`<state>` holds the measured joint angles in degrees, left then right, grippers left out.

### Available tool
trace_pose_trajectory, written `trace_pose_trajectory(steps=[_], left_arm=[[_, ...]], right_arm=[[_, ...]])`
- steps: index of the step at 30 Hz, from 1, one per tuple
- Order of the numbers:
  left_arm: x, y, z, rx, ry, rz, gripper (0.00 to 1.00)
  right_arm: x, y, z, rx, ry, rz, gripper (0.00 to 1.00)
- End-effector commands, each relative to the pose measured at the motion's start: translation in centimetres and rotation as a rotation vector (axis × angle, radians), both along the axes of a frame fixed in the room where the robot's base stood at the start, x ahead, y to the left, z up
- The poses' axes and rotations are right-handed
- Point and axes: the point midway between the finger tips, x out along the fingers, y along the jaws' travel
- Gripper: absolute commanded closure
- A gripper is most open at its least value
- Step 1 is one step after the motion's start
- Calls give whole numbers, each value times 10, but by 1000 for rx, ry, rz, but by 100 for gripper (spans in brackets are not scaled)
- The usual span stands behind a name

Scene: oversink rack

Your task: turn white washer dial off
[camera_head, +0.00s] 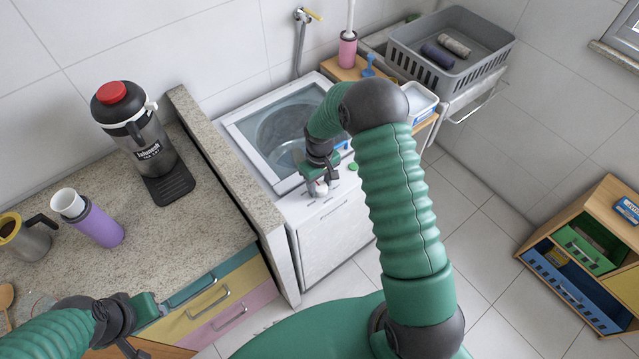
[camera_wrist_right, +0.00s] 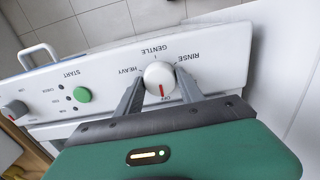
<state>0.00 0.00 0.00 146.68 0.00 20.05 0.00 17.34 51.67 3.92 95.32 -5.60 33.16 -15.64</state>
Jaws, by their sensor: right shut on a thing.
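The white washer (camera_head: 335,235) stands against the wall, with its control panel (camera_wrist_right: 225,52) in the right wrist view. The white dial (camera_wrist_right: 158,73) has a red mark that points toward the OFF label at the bottom of that picture. My right gripper (camera_wrist_right: 160,84) has one finger on each side of the dial and is shut on it. In the head view the right gripper (camera_head: 318,186) is at the panel's left part, hiding most of the dial. My left gripper (camera_head: 135,345) is low at the left, beside the counter drawers; its fingers are unclear.
A green button (camera_wrist_right: 82,94) and another knob (camera_wrist_right: 14,110) share the panel. A granite counter (camera_head: 210,235) with a side wall (camera_head: 225,160) stands left of the washer. A grey basket (camera_head: 455,75) is at the back right. The floor at right is clear up to a wooden cabinet (camera_head: 535,235).

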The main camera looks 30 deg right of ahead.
Motion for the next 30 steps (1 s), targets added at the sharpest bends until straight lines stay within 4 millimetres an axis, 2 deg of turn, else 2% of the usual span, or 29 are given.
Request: trace_pose_trajectory(steps=[7,8,12,23,26,30], left_arm=[[0,0,0,0,0,0,64],[0,0,0,0,0,0,64],[0,0,0,0,0,0,64],[0,0,0,0,0,0,64],[0,0,-2,0,0,0,64],[0,0,-5,0,0,0,64]], right_arm=[[1,-1,0,-1,-2,-1,96],[1,-1,0,-1,-2,-1,54],[0,-1,0,-1,-1,-1,36],[1,0,4,-1,-2,-1,34],[1,-1,17,-2,-4,-2,34],[2,-1,52,-1,-6,-2,34]])
